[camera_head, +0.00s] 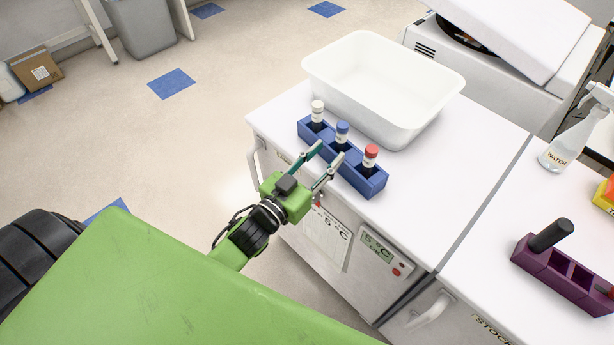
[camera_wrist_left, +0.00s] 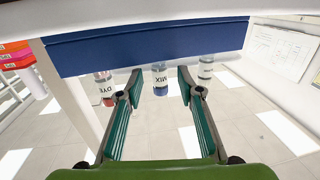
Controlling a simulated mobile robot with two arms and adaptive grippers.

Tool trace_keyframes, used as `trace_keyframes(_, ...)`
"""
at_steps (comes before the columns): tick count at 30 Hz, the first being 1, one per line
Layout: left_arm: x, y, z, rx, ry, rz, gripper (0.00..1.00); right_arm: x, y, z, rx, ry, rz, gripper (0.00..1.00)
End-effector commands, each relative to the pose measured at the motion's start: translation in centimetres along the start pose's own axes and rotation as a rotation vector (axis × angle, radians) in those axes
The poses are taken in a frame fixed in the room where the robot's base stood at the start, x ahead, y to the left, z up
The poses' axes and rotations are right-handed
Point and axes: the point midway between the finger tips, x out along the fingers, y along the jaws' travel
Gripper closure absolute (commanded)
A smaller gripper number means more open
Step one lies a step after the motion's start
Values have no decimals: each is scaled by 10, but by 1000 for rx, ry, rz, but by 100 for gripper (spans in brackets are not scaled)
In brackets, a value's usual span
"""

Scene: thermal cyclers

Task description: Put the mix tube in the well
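The mix tube has a blue cap (camera_head: 342,127) and stands upright in the middle slot of the blue rack (camera_head: 364,182). In the left wrist view, which looks upside down, the tube (camera_wrist_left: 159,80) reads MIX and lies between my open fingertips. My left gripper (camera_head: 329,150) is open and empty, its fingers pointing at the tube from the rack's near side. A white-capped tube (camera_head: 317,108) and a red-capped tube (camera_head: 370,153) stand in the outer slots; the red one (camera_wrist_left: 105,88) reads DYE. A purple rack (camera_head: 565,277) with square wells stands at the right. My right gripper is not in view.
A white tub (camera_head: 385,85) stands close behind the blue rack. A WATER spray bottle (camera_head: 570,143) is at the right, and a white machine with a raised lid (camera_head: 515,32) is at the back.

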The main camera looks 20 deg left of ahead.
Motion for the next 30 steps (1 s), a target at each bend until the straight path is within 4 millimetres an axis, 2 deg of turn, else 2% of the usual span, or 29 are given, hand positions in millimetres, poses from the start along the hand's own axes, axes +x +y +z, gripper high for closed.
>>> trace_keyframes(1,-12,0,2,0,-2,0,66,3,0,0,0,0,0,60)
trace_keyframes(6,-43,0,2,0,-3,-1,66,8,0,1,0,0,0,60)
trace_keyframes(12,-66,0,1,1,-2,-1,66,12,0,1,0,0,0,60)
trace_keyframes(24,-74,0,0,1,-1,0,66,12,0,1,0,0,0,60)
trace_keyframes(26,-73,-2,7,1,-14,-4,66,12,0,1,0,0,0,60)
trace_keyframes(28,-73,-5,29,-1,-55,-15,66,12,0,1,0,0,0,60)
trace_keyframes(29,-73,-7,44,-2,-82,-23,66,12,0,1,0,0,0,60)
trace_keyframes(30,-74,-10,69,-3,-128,-34,66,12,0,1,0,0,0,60)
